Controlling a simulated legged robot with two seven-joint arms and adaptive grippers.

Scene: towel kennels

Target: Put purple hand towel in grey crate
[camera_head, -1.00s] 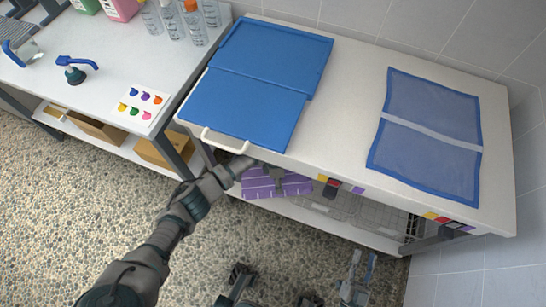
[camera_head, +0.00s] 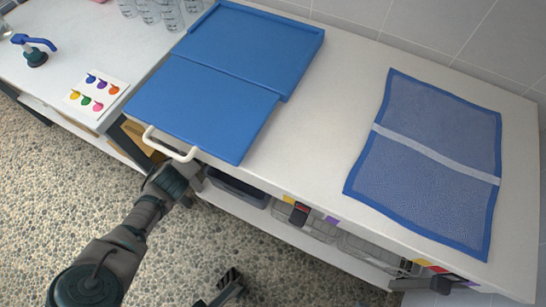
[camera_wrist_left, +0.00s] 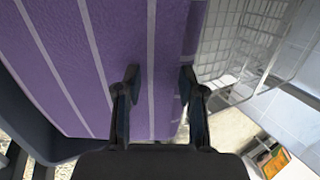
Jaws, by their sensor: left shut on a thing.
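The purple hand towel with pale stripes (camera_wrist_left: 85,60) fills the left and middle of the left wrist view. My left gripper (camera_wrist_left: 160,78) is shut on it, with one finger on each side of its right part. In the head view the towel and my left fingertips are hidden below the worktop's front edge; only my left arm shows. A dark grey crate (camera_head: 240,188) stands on the shelf under the worktop, just right of my left wrist. A dark bin wall (camera_wrist_left: 35,125) shows beneath the towel at lower left in the wrist view.
Wire baskets (camera_head: 318,226) stand right of the dark crate, and a wire basket (camera_wrist_left: 245,40) also shows in the wrist view. A white handle (camera_head: 170,145) sticks out in front.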

